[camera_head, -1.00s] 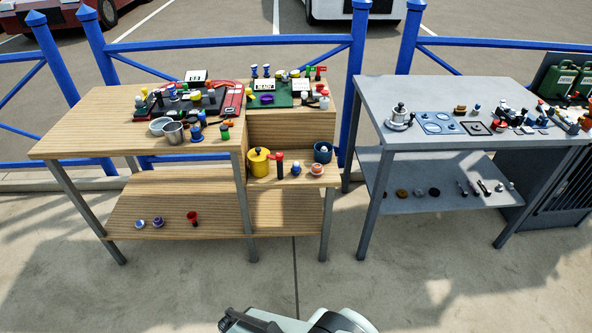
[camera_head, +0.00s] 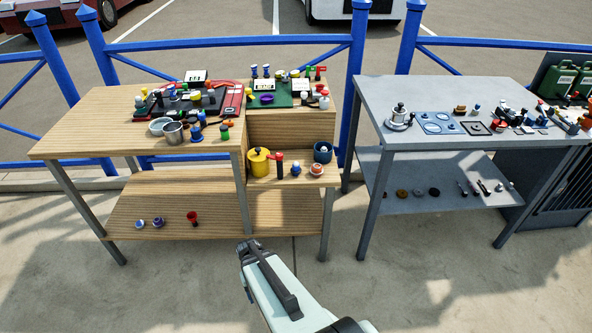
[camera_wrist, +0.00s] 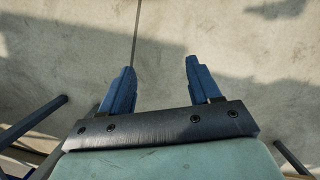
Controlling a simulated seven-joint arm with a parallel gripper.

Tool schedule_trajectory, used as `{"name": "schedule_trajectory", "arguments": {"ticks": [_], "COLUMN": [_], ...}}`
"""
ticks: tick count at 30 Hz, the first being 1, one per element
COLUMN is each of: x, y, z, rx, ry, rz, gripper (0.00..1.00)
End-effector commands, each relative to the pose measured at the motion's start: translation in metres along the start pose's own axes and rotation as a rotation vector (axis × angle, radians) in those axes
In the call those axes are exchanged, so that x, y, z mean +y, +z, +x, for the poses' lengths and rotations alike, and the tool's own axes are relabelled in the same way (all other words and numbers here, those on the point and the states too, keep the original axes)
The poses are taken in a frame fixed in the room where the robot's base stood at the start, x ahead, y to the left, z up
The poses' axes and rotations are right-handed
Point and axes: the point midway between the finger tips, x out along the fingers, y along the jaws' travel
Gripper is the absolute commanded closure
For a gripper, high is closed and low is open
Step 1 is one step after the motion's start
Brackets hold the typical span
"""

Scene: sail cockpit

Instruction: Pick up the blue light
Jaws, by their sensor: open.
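I cannot tell for sure which thing is the blue light. A small blue-and-white piece (camera_head: 296,170) stands on the low ledge of the wooden bench. A blue piece on a round base (camera_head: 197,133) stands on the bench top near its front edge. Two small blue-purple pieces lie on the lower shelf, one at the left (camera_head: 141,223) and one beside it (camera_head: 158,222). My gripper (camera_wrist: 160,66) is open and empty, its two blue fingers apart over bare concrete in the wrist view. In the head view my arm reaches up from the bottom edge, in front of the bench.
The wooden bench (camera_head: 85,130) carries several small parts, a metal cup (camera_head: 173,133) and a yellow pot (camera_head: 258,162). A red funnel-like piece (camera_head: 192,218) is on its lower shelf. A grey table (camera_head: 385,95) with more parts stands right. Blue railings run behind. The concrete in front is free.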

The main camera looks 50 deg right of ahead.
Motion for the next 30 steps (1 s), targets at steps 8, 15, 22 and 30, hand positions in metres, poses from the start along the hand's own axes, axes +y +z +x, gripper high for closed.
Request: {"name": "schedule_trajectory", "arguments": {"ticks": [8,15,22,30], "x": [0.059,0.12,0.184,0.259], "y": [-0.082,-0.136,-0.176,-0.21], "z": [-0.071,-0.14,-0.214,-0.311], "rx": [0.144,0.252,0.344,0.428], "ry": [-0.024,-0.031,-0.025,0.016], "rz": [0.117,0.207,0.261,0.193], "gripper": [0.38,0.38,0.38,0.38]}}
